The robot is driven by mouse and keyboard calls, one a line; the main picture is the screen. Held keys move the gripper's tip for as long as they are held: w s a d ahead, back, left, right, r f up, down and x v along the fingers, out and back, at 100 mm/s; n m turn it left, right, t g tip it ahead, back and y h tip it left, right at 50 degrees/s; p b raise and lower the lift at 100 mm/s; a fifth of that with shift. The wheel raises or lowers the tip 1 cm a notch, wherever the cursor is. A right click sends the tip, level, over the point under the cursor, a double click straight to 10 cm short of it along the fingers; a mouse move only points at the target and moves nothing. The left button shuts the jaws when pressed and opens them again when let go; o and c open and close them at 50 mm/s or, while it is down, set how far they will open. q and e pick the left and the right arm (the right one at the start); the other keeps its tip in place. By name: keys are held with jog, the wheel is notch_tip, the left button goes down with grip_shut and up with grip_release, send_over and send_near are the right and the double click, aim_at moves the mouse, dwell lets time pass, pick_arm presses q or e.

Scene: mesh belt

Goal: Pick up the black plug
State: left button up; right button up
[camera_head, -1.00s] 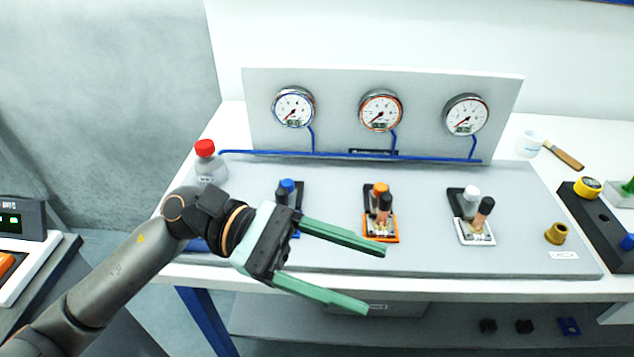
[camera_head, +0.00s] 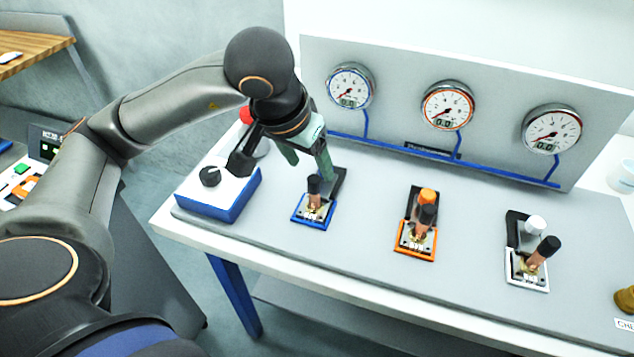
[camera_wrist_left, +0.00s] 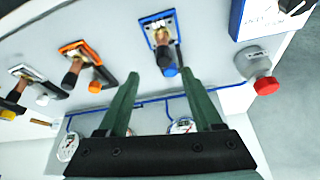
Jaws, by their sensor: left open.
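I cannot tell for certain which piece is the black plug. Black-topped copper pieces stand on the blue-framed plate (camera_head: 302,219), the orange-framed plate (camera_head: 416,257) and the white-framed plate (camera_head: 527,286). Their black tops are at the blue plate (camera_head: 313,184), the orange plate (camera_head: 427,214) and the white plate (camera_head: 549,246). My left gripper (camera_head: 308,165) is open, fingers pointing down, just behind the blue-framed plate. My right gripper is out of view.
A blue-sided box (camera_head: 232,206) with a black knob (camera_head: 210,176) stands left of the plates. Gauges on a panel (camera_head: 390,110) and a blue pipe stand behind. The board's front is clear.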

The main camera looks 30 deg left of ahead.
aim_at(313, 179)
pick_arm(q)
jog(key=x, duration=0.2)
jog(key=shift+w+f, duration=0.15)
jog(key=shift+f, duration=0.15)
jog(key=shift+a+p+x, duration=0.15)
jog(key=shift+p+x, duration=0.05)
jog(key=shift+x, duration=1.1)
jog(key=shift+a+p+x, duration=0.15)
jog(key=shift+a+x, duration=0.05)
jog(key=shift+x, duration=1.1)
jog(key=shift+c, duration=0.4)
grip_shut()
